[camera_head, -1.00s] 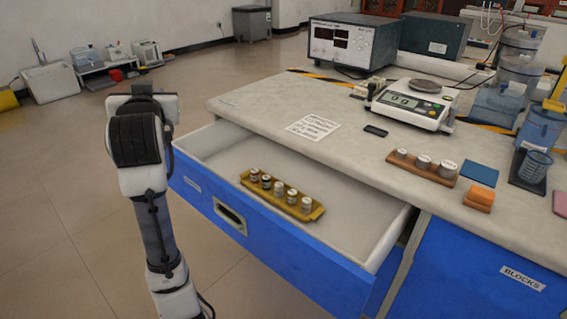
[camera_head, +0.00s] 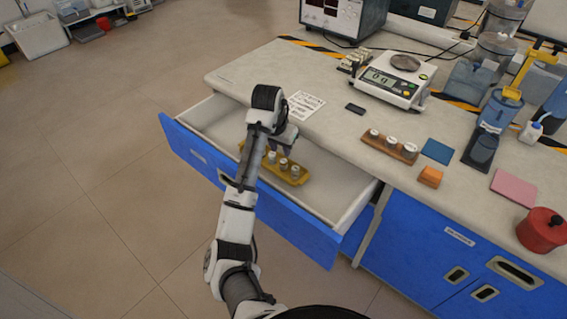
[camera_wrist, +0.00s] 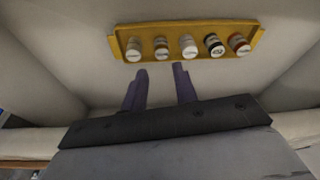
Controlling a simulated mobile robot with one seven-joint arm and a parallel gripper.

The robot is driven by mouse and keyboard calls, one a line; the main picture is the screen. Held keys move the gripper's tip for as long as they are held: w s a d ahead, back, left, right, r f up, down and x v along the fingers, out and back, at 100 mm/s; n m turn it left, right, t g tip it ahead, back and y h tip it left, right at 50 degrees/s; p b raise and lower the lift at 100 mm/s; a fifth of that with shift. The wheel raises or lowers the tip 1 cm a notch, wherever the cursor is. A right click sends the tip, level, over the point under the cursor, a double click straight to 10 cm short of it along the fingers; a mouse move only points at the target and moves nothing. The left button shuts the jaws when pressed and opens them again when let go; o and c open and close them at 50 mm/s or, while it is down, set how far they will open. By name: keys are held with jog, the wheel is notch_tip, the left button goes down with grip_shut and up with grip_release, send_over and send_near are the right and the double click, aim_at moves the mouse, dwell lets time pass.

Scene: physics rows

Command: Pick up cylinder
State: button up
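A yellow tray (camera_head: 299,181) holding several small capped cylinders (camera_head: 295,170) lies in the open drawer. In the wrist view the tray (camera_wrist: 118,47) spans the top, with the cylinders (camera_wrist: 188,46) upright in a row and differing in cap and label colour. My gripper (camera_wrist: 159,72) is open and empty, its two dark fingers apart and pointing toward the tray. In the head view my gripper (camera_head: 287,140) is over the drawer, and my arm hides the left part of the tray. Three similar cylinders (camera_head: 392,142) stand on a wooden block on the worktop.
The blue drawer front (camera_head: 310,236) and its side walls surround the tray. The worktop edge lies just behind it.

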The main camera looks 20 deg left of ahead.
aim_at(283, 162)
jog(key=p+x, duration=0.1)
jog(key=x, duration=0.7)
jog(key=shift+a+f, duration=0.1)
jog(key=shift+f, duration=0.3)
jog(key=shift+c, duration=0.3)
grip_shut()
jog(key=shift+r, duration=0.1)
